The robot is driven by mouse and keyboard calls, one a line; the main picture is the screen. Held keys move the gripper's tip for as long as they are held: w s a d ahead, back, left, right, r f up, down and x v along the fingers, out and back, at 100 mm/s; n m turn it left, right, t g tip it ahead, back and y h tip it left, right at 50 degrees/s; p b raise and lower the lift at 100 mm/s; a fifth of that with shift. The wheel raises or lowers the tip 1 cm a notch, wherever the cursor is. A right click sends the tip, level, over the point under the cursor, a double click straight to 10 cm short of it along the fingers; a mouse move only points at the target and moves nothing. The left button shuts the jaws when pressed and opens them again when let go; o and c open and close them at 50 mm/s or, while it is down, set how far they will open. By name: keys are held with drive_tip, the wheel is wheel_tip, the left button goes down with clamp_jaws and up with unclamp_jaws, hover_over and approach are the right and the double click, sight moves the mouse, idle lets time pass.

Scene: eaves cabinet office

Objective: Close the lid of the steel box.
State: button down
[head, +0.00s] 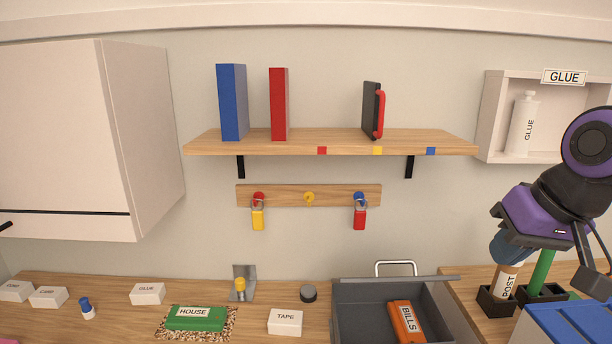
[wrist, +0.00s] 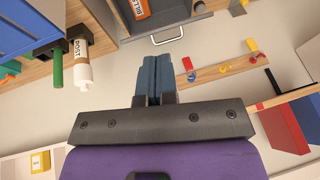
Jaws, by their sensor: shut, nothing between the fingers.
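The steel box (head: 347,318) is a dark grey open box at the lower right of the head view, cut off by the bottom edge. An orange block labelled BILLS (head: 406,322) lies inside it. A thin grey bar (head: 440,279), apparently the lid seen edge-on, runs along its back, with a silver handle (head: 396,264) above. In the wrist view the handle (wrist: 167,36) and box (wrist: 184,13) show at the top. My gripper (head: 506,256) is shut and empty, right of the box and apart from it; its fingers (wrist: 152,70) point towards the handle side in the wrist view.
A POST bottle (head: 508,278) and green post (head: 542,271) stand in dark holders near my gripper, beside a blue box (head: 567,325). A shelf (head: 340,142) and hook rail with padlocks (head: 285,195) are on the wall. Left of the box lies a TAPE block (head: 285,322).

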drive_tip(key=s+d+r+t+h, duration=0.1)
drive_tip(key=s+d+r+h, duration=0.1)
drive_tip(key=s+r, duration=0.2)
drive_tip(key=s, duration=0.2)
drive_tip(key=shift+s+d+r, duration=0.3)
drive_tip(key=shift+s+r, duration=0.05)
drive_tip(key=shift+r, duration=0.05)
drive_tip(key=w+a+f+g, duration=0.1)
drive_tip(key=w+f, duration=0.1)
drive_tip(key=w, duration=0.6)
drive_tip(key=w+a+f+g, duration=0.1)
drive_tip(key=w+a+f, duration=0.1)
drive_tip(key=w, duration=0.6)
drive_tip(key=w+a+f+g, duration=0.2)
drive_tip(key=w+a+f, duration=0.1)
drive_tip(key=w+f, duration=0.85)
drive_tip(key=f, duration=0.3)
drive_tip(key=w+f, duration=0.1)
drive_tip(key=f, duration=0.5)
drive_tip(key=shift+w+f, duration=0.15)
